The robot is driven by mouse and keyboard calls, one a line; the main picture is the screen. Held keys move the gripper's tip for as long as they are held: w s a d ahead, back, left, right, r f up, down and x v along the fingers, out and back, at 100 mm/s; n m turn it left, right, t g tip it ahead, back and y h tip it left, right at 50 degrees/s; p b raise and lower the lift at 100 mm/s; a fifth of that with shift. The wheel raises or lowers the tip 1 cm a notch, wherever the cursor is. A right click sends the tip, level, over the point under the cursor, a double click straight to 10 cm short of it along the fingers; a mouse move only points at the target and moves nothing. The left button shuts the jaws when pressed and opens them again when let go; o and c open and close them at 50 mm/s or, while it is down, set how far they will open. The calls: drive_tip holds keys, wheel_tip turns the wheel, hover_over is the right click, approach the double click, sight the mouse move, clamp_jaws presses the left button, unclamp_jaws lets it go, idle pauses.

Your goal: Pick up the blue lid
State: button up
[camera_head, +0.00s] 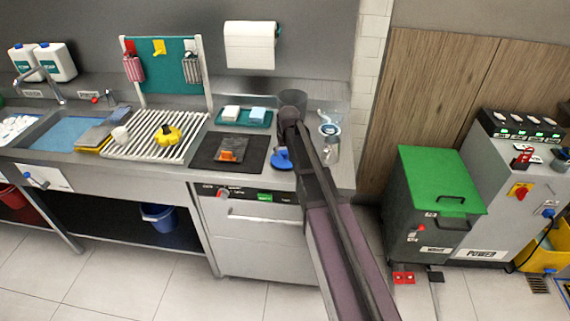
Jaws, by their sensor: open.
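The blue lid (279,161) lies on the steel counter, just left of my arm. It is a small round blue piece with a raised part, and my arm stands close beside its right edge in the picture. My arm reaches up from the bottom right over the counter. Its dark end, with my gripper (290,118), shows above and slightly right of the lid, apart from it in the picture. The gripper is open and holds nothing that I can see. Its fingers are small and hard to make out against the dark arm.
A black mat (209,163) with a packet lies left of the lid. A teal tray (263,124) with sponges is behind it. A dark container (293,96) stands behind my arm, and glass jars (331,150) stand to its right. A ribbed drainer (134,152) holds a yellow piece.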

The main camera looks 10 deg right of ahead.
sight(284, 152)
drive_tip(key=shift+w+f+b, duration=0.15)
drive_tip(key=shift+f+b, duration=0.2)
drive_tip(key=shift+f, duration=0.2)
clamp_jaws()
idle(0.5)
drive_tip(key=shift+r, duration=0.2)
wheel_tip(284, 152, up, 4)
drive_tip(key=p, duration=0.4)
drive_tip(key=shift+f, duration=0.15)
drive_tip(key=s+d+p, duration=0.1)
drive_tip(key=s+d, duration=0.1)
drive_tip(key=s, duration=1.3)
drive_tip(key=shift+s+d+r, duration=0.35)
drive_tip(key=shift+s+r, duration=0.05)
drive_tip(key=shift+r, duration=0.05)
